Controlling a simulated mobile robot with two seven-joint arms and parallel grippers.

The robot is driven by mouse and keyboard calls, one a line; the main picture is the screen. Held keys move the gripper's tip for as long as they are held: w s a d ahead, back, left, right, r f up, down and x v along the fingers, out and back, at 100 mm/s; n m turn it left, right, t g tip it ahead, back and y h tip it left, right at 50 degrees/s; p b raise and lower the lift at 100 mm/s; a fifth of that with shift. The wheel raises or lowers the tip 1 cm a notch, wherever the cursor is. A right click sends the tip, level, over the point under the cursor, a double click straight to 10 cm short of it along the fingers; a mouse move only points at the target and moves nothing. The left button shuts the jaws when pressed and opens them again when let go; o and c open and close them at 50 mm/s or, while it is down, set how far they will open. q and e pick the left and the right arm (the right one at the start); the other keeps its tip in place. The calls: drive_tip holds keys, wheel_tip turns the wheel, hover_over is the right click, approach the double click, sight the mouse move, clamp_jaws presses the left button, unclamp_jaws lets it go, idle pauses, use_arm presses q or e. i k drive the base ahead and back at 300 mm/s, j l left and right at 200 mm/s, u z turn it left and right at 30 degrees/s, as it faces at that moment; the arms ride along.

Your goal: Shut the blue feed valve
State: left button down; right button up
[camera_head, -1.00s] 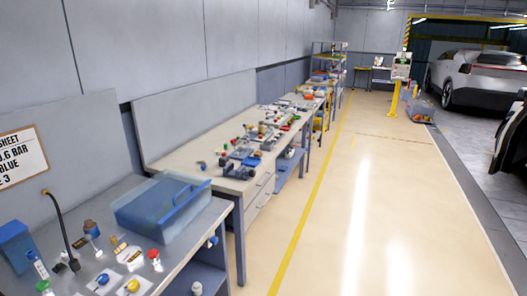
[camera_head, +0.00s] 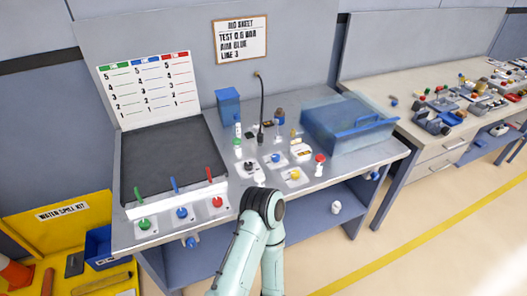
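A blue round knob (camera_head: 182,212) sits on a white plate at the front left of the near workbench (camera_head: 330,170), between a green knob (camera_head: 144,224) and a red knob (camera_head: 217,202). Behind them stand a green lever (camera_head: 138,193), a blue lever (camera_head: 175,185) and a red lever (camera_head: 209,173). Another blue knob (camera_head: 276,157) is near the bench's middle. I cannot tell from the frame which blue part is the feed valve, or its setting. One of my arms rises from the bottom centre, its dark joint in front of the bench edge. I make out no gripper fingers.
A blue translucent bin (camera_head: 345,125) stands at the bench's right. A dark panel (camera_head: 170,150) and a numbered board (camera_head: 150,88) are at the left. Small bottles and a yellow knob (camera_head: 295,174) crowd the middle. A yellow spill kit (camera_head: 60,225) stands at the lower left.

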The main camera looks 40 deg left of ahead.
sight(276, 158)
drive_tip(key=j+u, duration=0.1)
drive_tip(key=u, duration=0.8)
drive_tip(key=i+j+u, duration=0.1)
drive_tip(key=u, duration=0.3)
drive_tip(key=j+u, duration=0.1)
drive_tip(key=u, duration=0.35)
